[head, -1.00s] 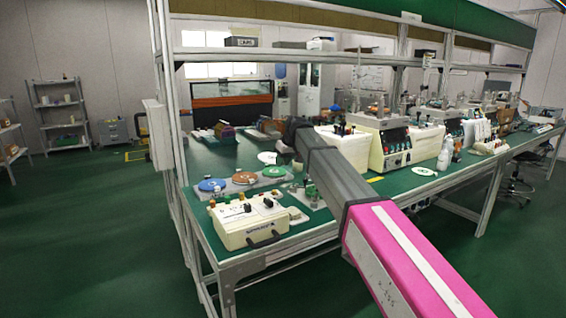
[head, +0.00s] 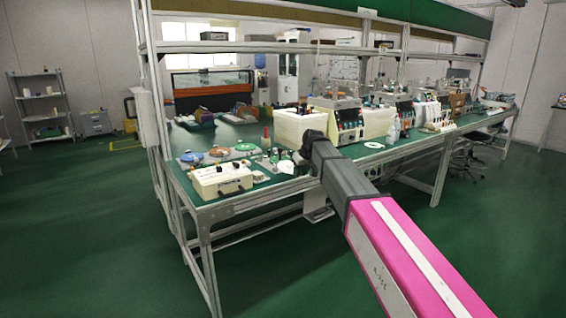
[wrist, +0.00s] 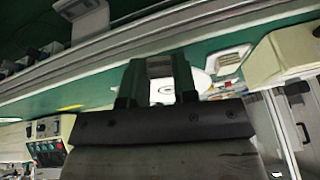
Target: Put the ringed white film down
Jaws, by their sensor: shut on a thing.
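My gripper (wrist: 160,68) shows in the wrist view with its two dark fingers close together. White material, which appears to be the ringed white film (wrist: 162,91), shows between the fingers, and a white rounded edge shows beside the right finger. The rings cannot be made out. The green bench top (wrist: 100,95) lies behind the fingers; whether the film touches it I cannot tell. In the head view the dark end of my arm (head: 312,146) is over the bench's front edge, and the fingers and film are hidden.
A cream box (head: 220,180) stands at the bench's near left corner. Behind it are blue (head: 190,157), orange (head: 219,152) and green (head: 246,147) discs. A lapping machine (head: 346,122) stands beyond my arm. Another white disc (head: 373,145) lies on the bench. Green floor is open in front.

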